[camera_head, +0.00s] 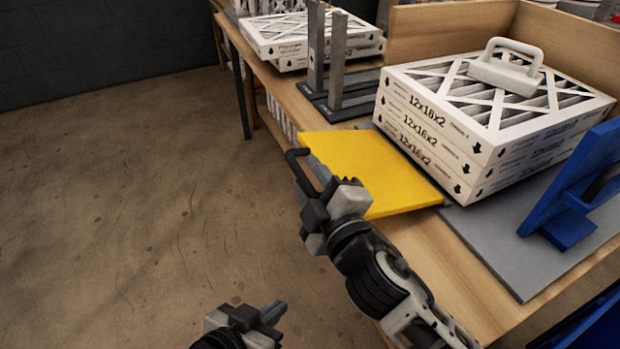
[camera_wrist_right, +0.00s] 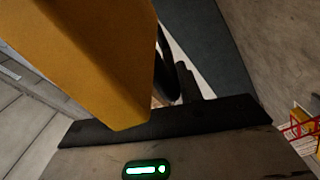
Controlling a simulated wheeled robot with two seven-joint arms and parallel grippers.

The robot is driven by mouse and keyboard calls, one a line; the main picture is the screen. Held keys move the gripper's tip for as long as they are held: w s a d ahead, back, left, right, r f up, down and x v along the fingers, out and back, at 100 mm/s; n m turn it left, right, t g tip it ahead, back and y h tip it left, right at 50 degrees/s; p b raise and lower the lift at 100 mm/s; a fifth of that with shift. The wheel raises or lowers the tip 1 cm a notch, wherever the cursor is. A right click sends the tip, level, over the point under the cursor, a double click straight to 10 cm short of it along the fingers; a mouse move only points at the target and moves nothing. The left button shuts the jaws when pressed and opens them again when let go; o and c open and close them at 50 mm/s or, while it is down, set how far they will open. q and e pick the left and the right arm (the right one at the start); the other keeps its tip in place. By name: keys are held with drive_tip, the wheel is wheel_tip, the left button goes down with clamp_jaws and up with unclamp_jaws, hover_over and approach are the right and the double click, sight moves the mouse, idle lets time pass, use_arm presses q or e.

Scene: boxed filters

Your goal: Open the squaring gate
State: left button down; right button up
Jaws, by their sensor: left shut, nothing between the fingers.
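The yellow squaring gate (camera_head: 375,165) lies about flat, like a panel, beside the filter stack and reaches out past the table's left edge. A black handle (camera_head: 292,161) sticks out along its left edge. My right gripper (camera_head: 322,182) is at this handle and overlaps it, hiding its near end; whether the fingers close on it is unclear. In the right wrist view the gate's yellow face (camera_wrist_right: 95,55) fills the upper left, close to the camera. My left gripper (camera_head: 272,311) is shut and empty, low over the floor, away from the gate.
The boxed filters (camera_head: 430,135) are stacked on the table, with a white handled block (camera_head: 505,72) on top. A blue plate (camera_head: 575,185) stands at the right. Grey uprights (camera_head: 337,60) and more filters (camera_head: 290,35) are behind. The floor at left is clear.

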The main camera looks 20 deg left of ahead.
drive_tip(key=shift+s+r, duration=0.1)
drive_tip(key=v, duration=1.5)
drive_tip(key=shift+s+d+b, duration=0.3)
drive_tip(key=shift+b, duration=0.15)
